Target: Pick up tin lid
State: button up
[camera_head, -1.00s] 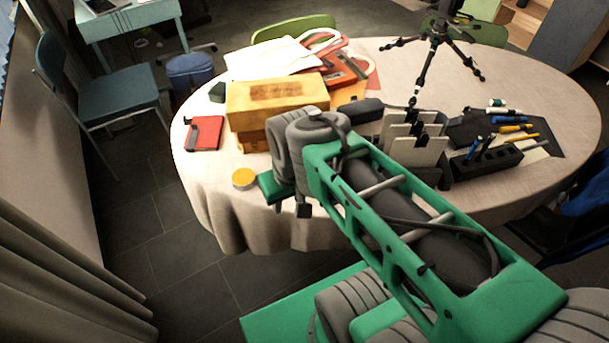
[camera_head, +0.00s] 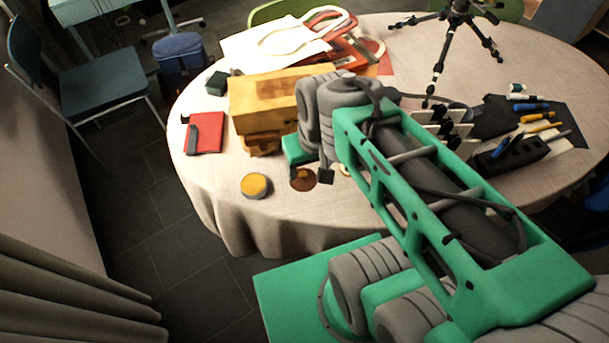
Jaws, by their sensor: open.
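Near the table's front-left edge stands a small round tin (camera_head: 255,186) with a yellow top and a greyish rim. A flat brown disc (camera_head: 303,184) lies on the cloth to its right. I cannot tell for certain which of these is the tin lid. My gripper (camera_head: 311,174) is open, with its dark fingertips at the brown disc, one near its upper left and one at its right. The fingers partly cover the disc. I see no hold on it, and their exact height above the cloth is unclear.
A yellow box (camera_head: 265,100) stands just behind my gripper. A red notebook (camera_head: 207,133) lies to the left. A dark pen holder (camera_head: 512,154) and a tripod (camera_head: 445,50) stand to the right. Cloth around the tin is clear.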

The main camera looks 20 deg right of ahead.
aim_at(306, 181)
jog(key=k, duration=1.3)
jog(key=u, duration=1)
jog(key=i, duration=1.75)
jog(key=z, duration=0.65)
